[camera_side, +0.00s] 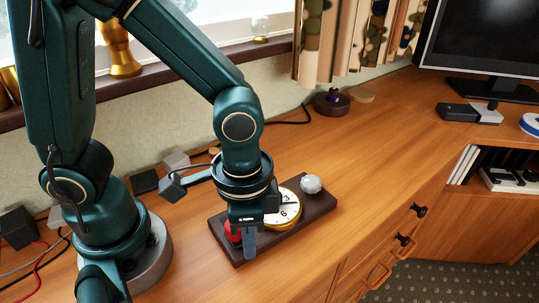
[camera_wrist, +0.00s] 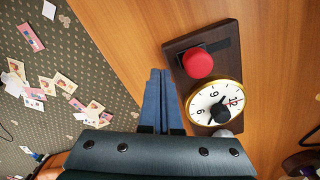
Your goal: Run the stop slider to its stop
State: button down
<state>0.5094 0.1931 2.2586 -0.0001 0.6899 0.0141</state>
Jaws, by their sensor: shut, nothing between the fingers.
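A dark wooden board (camera_side: 237,252) lies on the wooden top and carries a red knob, a dial and a grey faceted knob (camera_side: 311,184). The red knob (camera_wrist: 198,63), seemingly the stop slider, sits at a dark slot (camera_wrist: 221,45) near one end of the board. It is partly hidden by my gripper in the side view (camera_side: 232,232). The gold-rimmed dial (camera_side: 287,208) has a white face; it also shows in the wrist view (camera_wrist: 203,102). My gripper (camera_side: 249,256) is shut and empty. Its blue fingertips (camera_wrist: 160,72) are beside the red knob, apparently not touching it.
Small dark and grey blocks (camera_side: 176,161) stand near the wall behind my arm. A dark round object (camera_side: 331,102) sits by the curtain. A monitor (camera_side: 485,45) is at the upper right. The wooden top right of the board is clear. Cards (camera_wrist: 62,82) lie on the carpet below.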

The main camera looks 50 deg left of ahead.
jog(key=shift+a, duration=0.3)
jog(key=shift+a, duration=0.35)
jog(key=shift+a, duration=0.7)
jog(key=shift+w+a, duration=0.1)
jog(key=shift+a, duration=0.9)
jog(key=shift+d, duration=0.75)
notch_tip(320, 180, up, 7)
